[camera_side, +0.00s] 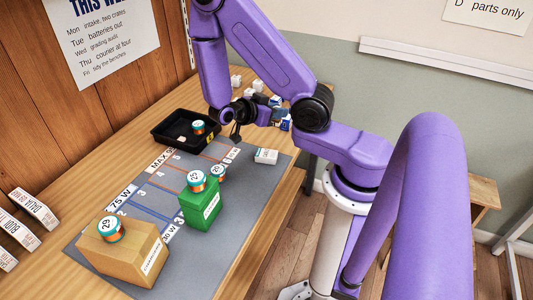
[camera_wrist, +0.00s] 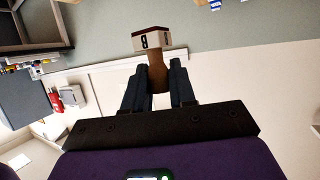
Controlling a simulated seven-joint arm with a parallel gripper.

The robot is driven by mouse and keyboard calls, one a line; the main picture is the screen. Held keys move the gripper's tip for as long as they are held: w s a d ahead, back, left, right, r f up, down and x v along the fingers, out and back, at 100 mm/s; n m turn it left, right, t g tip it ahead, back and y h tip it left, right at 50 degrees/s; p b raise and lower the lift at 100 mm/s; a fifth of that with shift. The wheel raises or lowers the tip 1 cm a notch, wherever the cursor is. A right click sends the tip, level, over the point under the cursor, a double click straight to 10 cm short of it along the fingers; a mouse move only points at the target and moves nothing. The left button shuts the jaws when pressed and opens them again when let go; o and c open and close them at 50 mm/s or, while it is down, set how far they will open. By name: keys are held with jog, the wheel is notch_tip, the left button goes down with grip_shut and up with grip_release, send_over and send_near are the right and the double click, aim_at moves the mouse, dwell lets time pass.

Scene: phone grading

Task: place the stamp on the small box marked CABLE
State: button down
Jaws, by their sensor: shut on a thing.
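My gripper (camera_wrist: 160,70) is shut on the brown handle of the stamp (camera_wrist: 152,40) in the wrist view. The stamp's pale block with a dark red edge and a dark figure 8 sticks out beyond the fingertips. In the side view my gripper is beside the lower end of the purple arm, above the far part of the grey mat; the stamp is not clear there. A small white box (camera_side: 266,157) lies on the mat's right edge. Its lettering is too small to read, so I cannot tell whether it is the one marked CABLE.
A tan box (camera_side: 122,258) and a green box (camera_side: 200,207) stand on the grey mat (camera_side: 235,195), each with a numbered round piece on top. A black tray (camera_side: 165,136) holds another round piece. White boxes (camera_side: 20,232) stand at left; several small ones sit behind my arm.

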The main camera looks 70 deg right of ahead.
send_over(274, 156)
jog(key=shift+s+d+f, duration=0.1)
jog(key=shift+d+f, duration=0.05)
jog(key=shift+f, duration=5.95)
jog(key=shift+f, duration=0.1)
jog(key=c, duration=0.9)
grip_release()
jog(key=shift+a+r, duration=0.2)
jog(key=v, duration=0.7)
